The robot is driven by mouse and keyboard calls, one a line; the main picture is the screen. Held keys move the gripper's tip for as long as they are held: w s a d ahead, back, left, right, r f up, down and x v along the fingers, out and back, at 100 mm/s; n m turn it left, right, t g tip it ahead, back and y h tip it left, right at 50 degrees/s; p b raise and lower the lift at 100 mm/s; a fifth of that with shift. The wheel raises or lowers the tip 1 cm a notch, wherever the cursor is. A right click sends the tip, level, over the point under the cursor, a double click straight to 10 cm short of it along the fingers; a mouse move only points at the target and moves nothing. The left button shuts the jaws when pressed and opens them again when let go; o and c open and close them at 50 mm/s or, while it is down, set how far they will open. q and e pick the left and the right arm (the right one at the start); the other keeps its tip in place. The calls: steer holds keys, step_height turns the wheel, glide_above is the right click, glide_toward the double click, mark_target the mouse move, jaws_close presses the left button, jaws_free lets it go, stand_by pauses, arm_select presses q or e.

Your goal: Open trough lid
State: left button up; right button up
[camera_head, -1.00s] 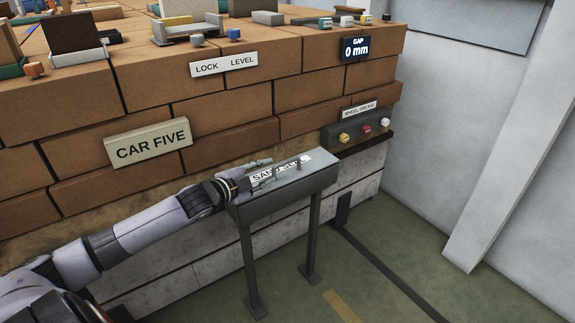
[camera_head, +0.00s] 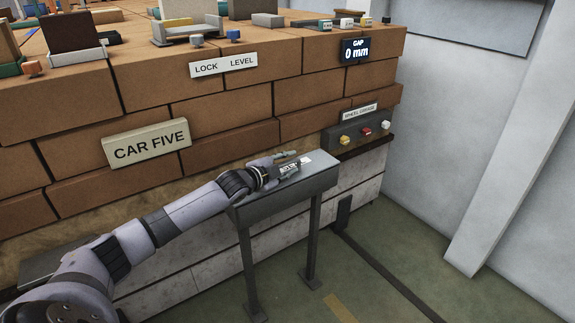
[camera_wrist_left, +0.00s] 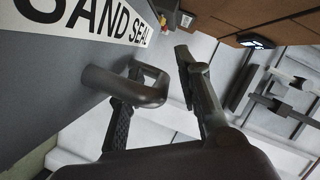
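The grey trough (camera_head: 265,205) stands on legs against the brick wall, and its lid is down. The lid has a white label, partly hidden by my left gripper in the head view; in the left wrist view the label (camera_wrist_left: 95,22) reads "SAND SEAL". A dark bar handle (camera_wrist_left: 125,88) sticks out from the lid in the left wrist view. My left gripper (camera_head: 286,164) is over the lid with its fingers apart. In the left wrist view its fingers (camera_wrist_left: 157,65) show beside the handle, one partly behind it. I cannot tell whether they touch it. My right gripper is not in view.
A panel of small knobs (camera_head: 364,131) labelled "WHEEL GREASE" is on the wall right of the trough. A "CAR FIVE" sign (camera_head: 146,142) is to the left. Blocks and small fittings stand on the brick top. The floor (camera_head: 390,245) right of the trough is mostly clear.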

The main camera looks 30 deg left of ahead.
arm_select(q)
steer(key=shift+c, duration=0.2)
jaws_close()
stand_by(0.7)
